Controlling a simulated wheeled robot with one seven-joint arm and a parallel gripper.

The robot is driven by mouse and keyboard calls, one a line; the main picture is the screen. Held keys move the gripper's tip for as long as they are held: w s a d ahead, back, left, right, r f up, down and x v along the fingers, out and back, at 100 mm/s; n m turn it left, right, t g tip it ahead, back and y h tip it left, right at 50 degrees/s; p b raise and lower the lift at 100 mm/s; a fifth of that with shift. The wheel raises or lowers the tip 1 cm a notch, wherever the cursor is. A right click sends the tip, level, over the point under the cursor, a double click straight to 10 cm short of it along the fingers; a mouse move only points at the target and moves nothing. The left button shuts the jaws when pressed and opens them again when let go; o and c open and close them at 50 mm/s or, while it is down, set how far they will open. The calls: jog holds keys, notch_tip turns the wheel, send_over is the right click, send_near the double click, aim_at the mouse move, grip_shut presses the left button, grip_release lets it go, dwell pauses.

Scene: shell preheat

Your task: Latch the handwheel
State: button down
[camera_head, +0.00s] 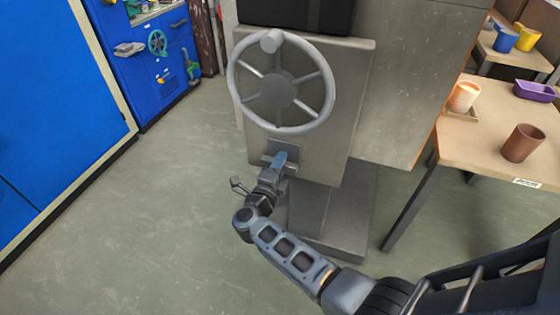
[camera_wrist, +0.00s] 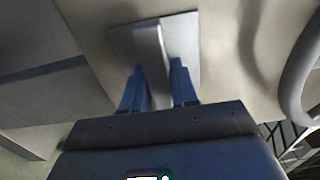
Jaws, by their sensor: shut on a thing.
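A large grey handwheel (camera_head: 325,98) with several spokes and a knob (camera_head: 271,41) at its upper left rim is mounted on the front of a grey metal cabinet. Below it is a small square plate (camera_head: 288,150) with a pale latch bar. The plate (camera_wrist: 188,42) and the bar (camera_wrist: 147,42) also show in the wrist view. My gripper (camera_head: 279,160) is at this plate, under the wheel and apart from it. Its blue fingers (camera_wrist: 160,84) stand either side of the bar and are shut on it. Part of the wheel rim (camera_wrist: 300,70) shows at the right of the wrist view.
A wooden table (camera_head: 490,152) at the right holds a brown cup (camera_head: 522,142), a candle-like cup (camera_head: 464,96) and a purple tray (camera_head: 536,91). A blue panel (camera_head: 50,90) and a blue cabinet (camera_head: 150,60) stand at the left. The floor between is clear.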

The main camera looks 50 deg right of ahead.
dwell(0.3)
jog(key=c, duration=1)
grip_release()
jog(key=shift+o, duration=0.2)
jog(key=shift+a, duration=0.1)
jog(key=v, duration=0.7)
jog(key=shift+s+a, duration=0.15)
jog(key=shift+a, duration=0.2)
